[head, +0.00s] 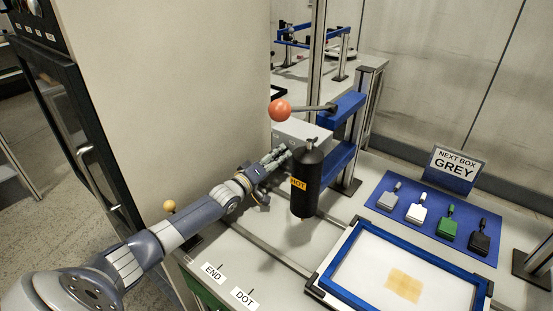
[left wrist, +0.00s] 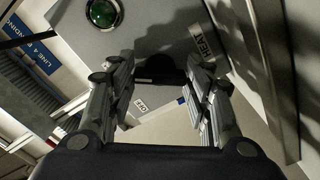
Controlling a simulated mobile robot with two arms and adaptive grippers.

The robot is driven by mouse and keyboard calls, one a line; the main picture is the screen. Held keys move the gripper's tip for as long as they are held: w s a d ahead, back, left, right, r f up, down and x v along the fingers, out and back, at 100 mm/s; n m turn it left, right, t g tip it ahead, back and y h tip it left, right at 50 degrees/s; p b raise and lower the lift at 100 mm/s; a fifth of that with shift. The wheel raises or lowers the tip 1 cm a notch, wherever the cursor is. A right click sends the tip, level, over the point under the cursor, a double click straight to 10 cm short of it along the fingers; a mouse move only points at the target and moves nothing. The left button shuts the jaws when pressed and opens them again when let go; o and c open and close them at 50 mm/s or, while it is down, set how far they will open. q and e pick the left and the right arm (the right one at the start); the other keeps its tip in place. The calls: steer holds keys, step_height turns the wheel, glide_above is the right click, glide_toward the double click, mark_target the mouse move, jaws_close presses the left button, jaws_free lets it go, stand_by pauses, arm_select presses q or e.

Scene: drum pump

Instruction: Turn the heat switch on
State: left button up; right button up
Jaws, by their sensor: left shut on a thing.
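My left gripper (head: 279,155) reaches the grey box (head: 301,130) behind the black HOT cylinder (head: 309,182). The left wrist view shows the box face (left wrist: 165,25) close up, with a green lamp (left wrist: 103,13), a HEAT label (left wrist: 207,40) and a small label (left wrist: 143,105) that seems to read OFF. A black heat switch (left wrist: 160,70) lies between the fingertips of the left gripper, and the fingers are shut on it. I cannot tell which way the switch is set. My right gripper is not in view.
A lever with an orange ball (head: 280,110) sticks out above the box. A blue-framed tray (head: 335,263) stands at the front right, with several coloured tags on a blue mat (head: 380,200) behind it. END (head: 213,272) and DOT labels mark the front edge. A tall cabinet (head: 180,80) stands left.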

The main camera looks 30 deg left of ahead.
arm_select(q)
steer(key=shift+m, duration=0.3)
steer(key=o, duration=1)
steer(key=shift+o, duration=0.2)
steer(key=shift+s+a, duration=0.15)
steer(key=shift+s, duration=1.75)
steer(key=shift+s+a, duration=0.1)
steer(key=shift+s, duration=1.75)
